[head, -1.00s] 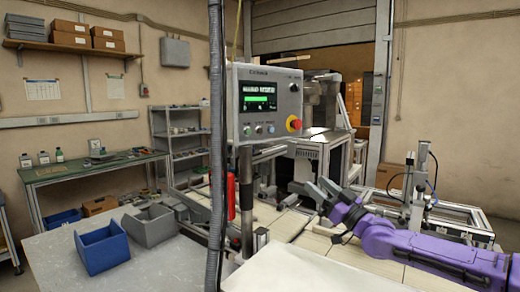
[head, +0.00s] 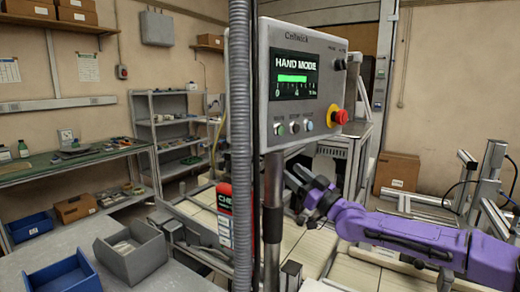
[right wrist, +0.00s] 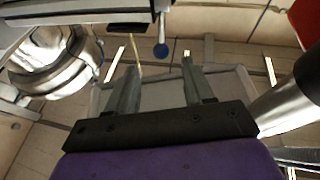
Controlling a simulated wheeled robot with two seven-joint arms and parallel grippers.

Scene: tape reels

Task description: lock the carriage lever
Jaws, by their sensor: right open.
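My left gripper is not in view.
A control panel (head: 300,85) reading HAND MODE stands close in front on a metal post (head: 272,222), beside a grey hose (head: 240,150). Grey (head: 130,250) and blue (head: 70,275) bins sit at lower left. A shiny round metal part (right wrist: 55,60) is left of the gripper.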

